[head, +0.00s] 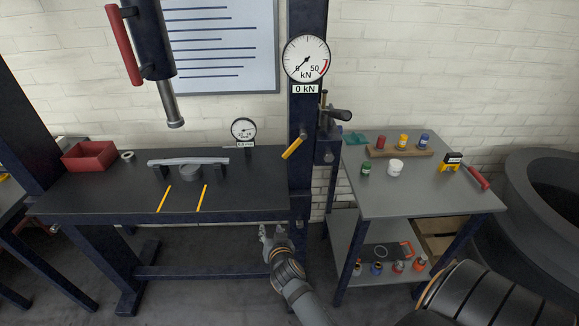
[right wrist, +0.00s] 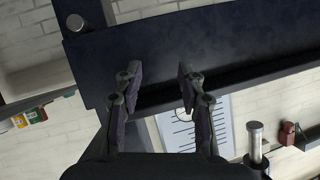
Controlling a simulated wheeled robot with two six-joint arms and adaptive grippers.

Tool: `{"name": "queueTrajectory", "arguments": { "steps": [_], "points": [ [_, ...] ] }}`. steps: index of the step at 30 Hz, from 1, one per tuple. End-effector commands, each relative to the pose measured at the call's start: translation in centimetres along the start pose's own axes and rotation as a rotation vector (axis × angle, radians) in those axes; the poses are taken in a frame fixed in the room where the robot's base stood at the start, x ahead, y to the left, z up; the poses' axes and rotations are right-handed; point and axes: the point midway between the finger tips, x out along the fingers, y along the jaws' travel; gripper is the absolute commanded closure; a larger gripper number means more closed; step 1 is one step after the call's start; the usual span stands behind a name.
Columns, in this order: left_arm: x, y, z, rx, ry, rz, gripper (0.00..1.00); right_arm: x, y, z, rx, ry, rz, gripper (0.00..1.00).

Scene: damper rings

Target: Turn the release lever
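A short yellow lever (head: 293,147) sits on the front of the dark press column, tilted, its lower end to the left. I take it as the release lever, though no label shows. My right gripper (head: 275,236) is below it, in front of the bench's right end, apart from the lever. In the right wrist view my right gripper (right wrist: 159,72) has its fingers spread with nothing between them. The yellow lever cannot be made out in that view. My left gripper is not in view.
The press bench (head: 110,195) carries a red bin (head: 89,155) and a bar on supports (head: 188,161). A grey cart (head: 440,203) with small bottles stands close on the right.

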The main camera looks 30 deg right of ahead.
Motion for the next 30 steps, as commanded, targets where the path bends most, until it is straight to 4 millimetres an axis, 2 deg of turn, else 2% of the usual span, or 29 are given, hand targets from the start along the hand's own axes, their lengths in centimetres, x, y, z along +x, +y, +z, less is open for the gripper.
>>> {"name": "queueTrajectory", "arguments": {
  "steps": [1, 3, 6, 9, 13, 19, 23, 30],
  "points": [
    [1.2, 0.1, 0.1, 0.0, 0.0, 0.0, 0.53, -1.1, -0.6, -4.4, 0.081, 0.103, 0.001, 0.6],
    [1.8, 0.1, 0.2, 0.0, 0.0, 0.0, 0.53, -3.4, -0.7, -10.3, 0.185, 0.229, 0.005, 0.6],
    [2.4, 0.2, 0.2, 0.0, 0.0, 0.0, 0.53, -6.8, -0.3, -16.4, 0.312, 0.369, 0.006, 0.6],
    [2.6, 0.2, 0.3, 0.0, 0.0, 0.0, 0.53, -9.3, 0.3, -19.8, 0.387, 0.453, 0.006, 0.6],
    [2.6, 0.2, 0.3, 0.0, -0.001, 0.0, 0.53, -10.3, 0.6, -21.1, 0.417, 0.484, 0.005, 0.6],
    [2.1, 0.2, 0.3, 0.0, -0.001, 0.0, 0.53, -9.5, 0.4, -21.7, 0.41, 0.482, -0.001, 0.6],
    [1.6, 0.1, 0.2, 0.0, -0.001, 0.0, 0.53, -8.0, 0.7, -22.6, 0.406, 0.485, 0.002, 0.6],
    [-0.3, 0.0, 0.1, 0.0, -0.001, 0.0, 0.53, -3.4, 1.2, -25.0, 0.409, 0.483, 0.003, 0.6]
  ]
}}
